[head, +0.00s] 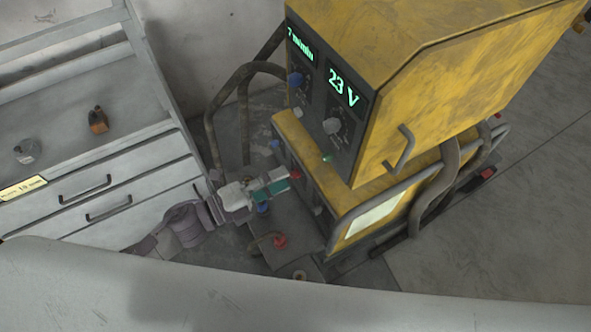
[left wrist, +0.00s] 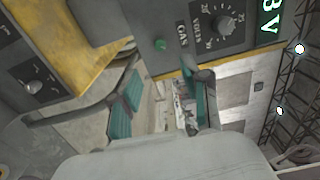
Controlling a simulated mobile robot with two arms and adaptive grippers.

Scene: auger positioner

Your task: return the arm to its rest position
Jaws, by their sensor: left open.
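My left arm reaches in from the left in the head view. Its gripper (head: 272,184), with teal pads, is in front of the lower front panel of the yellow welding machine (head: 400,50). In the left wrist view the gripper (left wrist: 160,100) has its two teal-padded fingers apart with nothing between them. The machine's panel with a dial (left wrist: 222,24) and a green button (left wrist: 160,44) shows just beyond the fingers. I cannot tell whether a fingertip touches the panel. My right gripper is not in view.
A grey drawer cabinet (head: 130,155) stands left of my arm, with an orange-brown object (head: 97,120) and a small grey object (head: 27,150) on top. Grey hoses (head: 213,115) hang beside the machine. A metal rail (head: 385,185) guards its side. Open floor (head: 500,230) lies to the right.

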